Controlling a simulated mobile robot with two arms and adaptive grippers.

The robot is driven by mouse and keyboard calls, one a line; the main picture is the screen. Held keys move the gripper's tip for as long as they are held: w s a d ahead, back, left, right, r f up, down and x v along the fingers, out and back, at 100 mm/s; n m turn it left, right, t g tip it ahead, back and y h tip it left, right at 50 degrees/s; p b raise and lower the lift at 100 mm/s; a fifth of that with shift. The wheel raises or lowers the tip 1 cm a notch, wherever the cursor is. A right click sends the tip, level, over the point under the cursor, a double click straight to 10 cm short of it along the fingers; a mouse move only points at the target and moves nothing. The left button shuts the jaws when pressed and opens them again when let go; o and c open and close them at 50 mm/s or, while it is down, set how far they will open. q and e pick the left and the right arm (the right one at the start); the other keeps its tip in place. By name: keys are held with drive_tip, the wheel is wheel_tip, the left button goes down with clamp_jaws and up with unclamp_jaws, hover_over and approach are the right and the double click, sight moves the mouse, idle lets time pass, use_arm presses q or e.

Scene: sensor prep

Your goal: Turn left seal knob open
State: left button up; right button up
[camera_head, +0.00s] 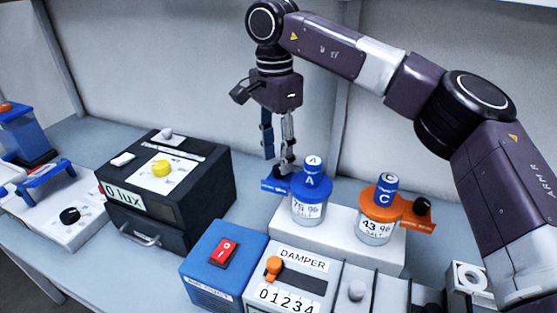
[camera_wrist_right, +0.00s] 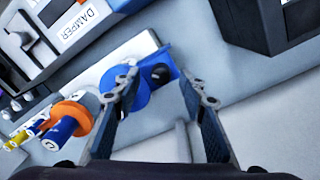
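The left jar A (camera_head: 306,208) has a blue lid (camera_head: 312,184) and stands on a white block. A blue tab (camera_head: 270,184) sticks out from the lid's left side. In the right wrist view the tab (camera_wrist_right: 170,60) carries a dark knob (camera_wrist_right: 160,73). In the head view the knob is mostly hidden behind my fingers. My right gripper (camera_head: 279,157) points down just above the tab, fingers apart. In the wrist view its fingertips (camera_wrist_right: 166,90) lie either side of the tab and knob, with nothing visibly gripped. My left gripper is not in view.
Jar C (camera_head: 374,231), with an orange lid and black knob (camera_head: 422,206), stands to the right on the same white block (camera_head: 340,243). The DAMPER panel (camera_head: 303,254) and blue switch box (camera_head: 210,280) are in front. A black box (camera_head: 190,211) stands left.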

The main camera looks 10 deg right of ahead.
sight(279, 171)
wheel_tip(279, 171, down, 2)
drive_tip(key=shift+d+f, duration=0.1)
drive_tip(key=shift+f, duration=0.2)
drive_tip(key=shift+w, duration=0.1)
clamp_jaws()
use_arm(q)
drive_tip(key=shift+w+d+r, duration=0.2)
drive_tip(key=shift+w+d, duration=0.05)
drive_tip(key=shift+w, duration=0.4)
